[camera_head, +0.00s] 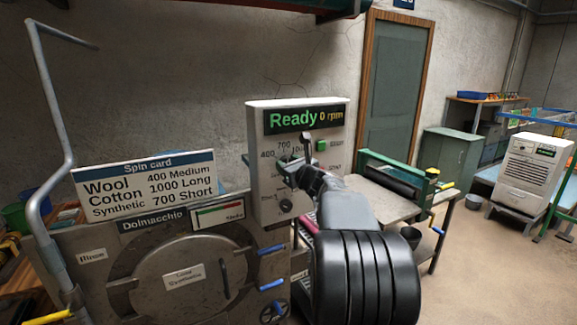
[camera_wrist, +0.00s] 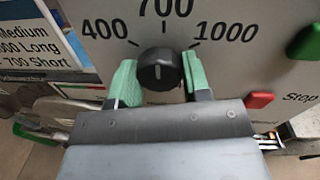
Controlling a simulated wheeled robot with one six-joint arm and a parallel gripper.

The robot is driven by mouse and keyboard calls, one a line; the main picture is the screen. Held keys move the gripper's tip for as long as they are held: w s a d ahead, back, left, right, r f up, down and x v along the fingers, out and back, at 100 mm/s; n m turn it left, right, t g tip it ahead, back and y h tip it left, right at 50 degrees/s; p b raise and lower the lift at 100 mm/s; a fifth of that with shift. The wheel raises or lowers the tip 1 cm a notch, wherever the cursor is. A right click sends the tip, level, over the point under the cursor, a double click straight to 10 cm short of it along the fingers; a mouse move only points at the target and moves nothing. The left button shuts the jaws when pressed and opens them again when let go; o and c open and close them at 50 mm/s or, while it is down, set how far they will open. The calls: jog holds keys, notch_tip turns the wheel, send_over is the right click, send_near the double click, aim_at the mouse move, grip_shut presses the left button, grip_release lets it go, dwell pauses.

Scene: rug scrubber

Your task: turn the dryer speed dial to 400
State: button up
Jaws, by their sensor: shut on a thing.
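The dryer speed dial (camera_wrist: 160,70) is a round black knob on the pale control panel (camera_wrist: 100,12). Its white mark points about straight up, toward 700. The label 400 (camera_wrist: 105,29) is at its upper left and 1000 at its upper right. My gripper (camera_wrist: 158,78) has its green-padded fingers on the left and right sides of the knob and is shut on it. In the head view my gripper (camera_head: 288,170) is at the panel and mostly hides the dial. The display (camera_head: 303,118) reads "Ready 0 rpm".
A green button (camera_head: 321,145) is right of the dial, and a red button (camera_wrist: 259,100) marked Stop is lower right. A spin card (camera_head: 145,185) stands left of the panel, above the round drum door (camera_head: 180,275). A roller table (camera_head: 385,195) stands to the right.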

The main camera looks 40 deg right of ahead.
jog(key=shift+f, duration=0.15)
jog(key=n+b, duration=1.1)
jog(key=shift+g+h, duration=0.3)
jog(key=shift+n+b, duration=0.3)
jog(key=shift+b, duration=0.1)
jog(key=shift+r, duration=0.2)
jog(key=o, duration=0.9)
jog(key=shift+o, duration=0.2)
